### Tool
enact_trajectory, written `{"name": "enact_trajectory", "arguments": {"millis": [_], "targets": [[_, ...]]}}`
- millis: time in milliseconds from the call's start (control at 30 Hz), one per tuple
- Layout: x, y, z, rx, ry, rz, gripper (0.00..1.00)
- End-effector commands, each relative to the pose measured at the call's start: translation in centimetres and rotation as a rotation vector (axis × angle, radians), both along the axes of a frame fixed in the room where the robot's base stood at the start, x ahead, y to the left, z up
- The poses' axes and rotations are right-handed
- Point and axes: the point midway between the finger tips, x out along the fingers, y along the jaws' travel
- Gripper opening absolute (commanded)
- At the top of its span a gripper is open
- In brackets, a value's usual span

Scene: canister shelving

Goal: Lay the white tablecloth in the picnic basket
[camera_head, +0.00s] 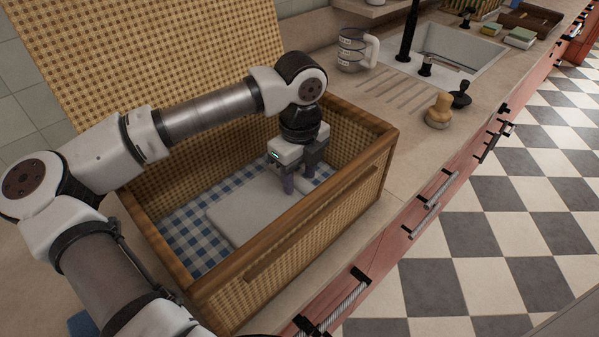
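The picnic basket (258,240) is a wicker box with wooden rims, standing open on the counter with its lid raised behind it. The white tablecloth (238,212) is a folded flat block lying inside, on a blue-and-white checked lining (187,228) that covers the basket floor. My gripper (298,182) points down inside the basket at the right end of the cloth. Its two fingers look spread apart, with one finger at the cloth's edge. I cannot tell whether the fingers touch the cloth. The front wall hides part of the cloth's near side.
My arm reaches over the basket from the left. Right of the basket are a glass jug (352,50), a wooden pepper mill (439,111), a dark small item (460,96) and a sink (455,48). The counter's front edge (420,185) runs close along the basket's front.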

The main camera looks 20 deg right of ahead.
Motion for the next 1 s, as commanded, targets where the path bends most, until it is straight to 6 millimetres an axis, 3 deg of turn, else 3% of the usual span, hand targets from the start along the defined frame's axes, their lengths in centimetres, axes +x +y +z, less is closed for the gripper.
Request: {"name": "enact_trajectory", "arguments": {"millis": [367,467,800,1000], "targets": [[0.0,0.0,0.5,-0.001,0.0,0.0,0.45],[0.1,0.0,1.9,-0.001,-0.004,0.002,0.45],[0.0,-0.1,9.1,0.0,-0.003,0.002,0.45],[0.0,0.0,11.6,0.0,-0.001,0.001,0.45]]}}
